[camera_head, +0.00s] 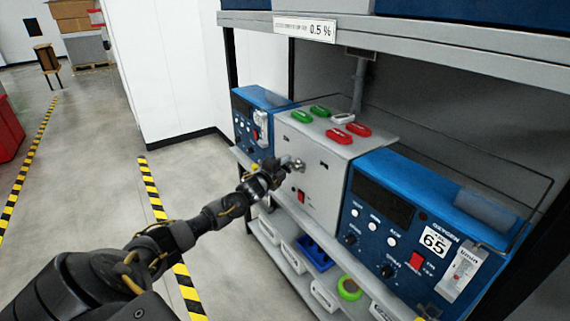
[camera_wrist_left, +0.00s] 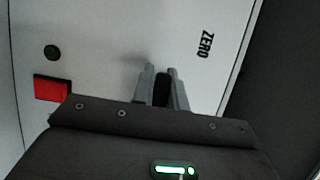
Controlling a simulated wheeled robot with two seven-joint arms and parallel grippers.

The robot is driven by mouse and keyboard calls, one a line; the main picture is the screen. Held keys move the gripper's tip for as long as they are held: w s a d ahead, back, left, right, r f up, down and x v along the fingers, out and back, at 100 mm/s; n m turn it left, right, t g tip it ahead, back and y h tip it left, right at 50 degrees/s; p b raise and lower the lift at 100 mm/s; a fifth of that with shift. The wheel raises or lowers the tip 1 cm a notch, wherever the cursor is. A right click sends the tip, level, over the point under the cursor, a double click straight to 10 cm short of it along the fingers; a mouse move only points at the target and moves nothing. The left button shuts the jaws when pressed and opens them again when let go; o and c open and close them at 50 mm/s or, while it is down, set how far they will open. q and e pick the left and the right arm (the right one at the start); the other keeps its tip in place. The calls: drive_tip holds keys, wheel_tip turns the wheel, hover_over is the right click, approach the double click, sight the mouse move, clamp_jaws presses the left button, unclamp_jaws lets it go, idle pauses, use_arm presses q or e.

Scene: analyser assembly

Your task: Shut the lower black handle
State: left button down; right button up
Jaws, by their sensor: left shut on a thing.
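The grey-white analyser box (camera_head: 318,185) stands on the bench shelf between two blue units. My left gripper (camera_head: 294,163) reaches its front panel from the left. In the left wrist view, my left gripper (camera_wrist_left: 162,84) is shut on a small black handle (camera_wrist_left: 163,88) that stands between its fingers against the pale panel. The gripper hides most of this handle in the head view. A small black part (camera_head: 324,165) shows on the panel to the right of the gripper. My right gripper does not show.
A red switch (camera_head: 301,196) sits low on the panel; the wrist view also shows a dark round button (camera_wrist_left: 52,52) and a ZERO label (camera_wrist_left: 205,45). Green and red pieces lie on the box. A blue oxygen unit (camera_head: 405,215) stands to the right. A shelf (camera_head: 430,45) hangs overhead.

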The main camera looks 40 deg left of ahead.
use_arm(q)
drive_tip(key=n+g+p, duration=0.1)
drive_tip(key=n, duration=0.1)
drive_tip(key=f+n+p, duration=0.1)
drive_tip(key=n+p, duration=0.1)
drive_tip(key=f+n+g+h+p, duration=0.1)
drive_tip(key=p, duration=0.1)
drive_tip(key=shift+s+d+f+n+g, duration=0.15)
drive_tip(key=shift+d+n+g, duration=0.15)
drive_tip(key=shift+d+n, duration=0.1)
drive_tip(key=shift+s+d+f+n+g+h+p, duration=0.15)
drive_tip(key=shift+d+f+n+g+h+p, duration=0.4)
drive_tip(key=shift+n, duration=0.7)
drive_tip(key=shift+s+d+f+n+g+h+p, duration=0.25)
drive_tip(key=shift+d+n+h+p, duration=0.4)
drive_tip(key=shift+n+h+p, duration=0.45)
drive_tip(key=shift+s+d+f+n+g+h+p, duration=0.1)
drive_tip(key=shift+d+f+n+g+h+p, duration=0.45)
drive_tip(key=shift+n, duration=0.8)
drive_tip(key=shift+d+r, duration=0.1)
drive_tip(key=shift+r, duration=0.05)
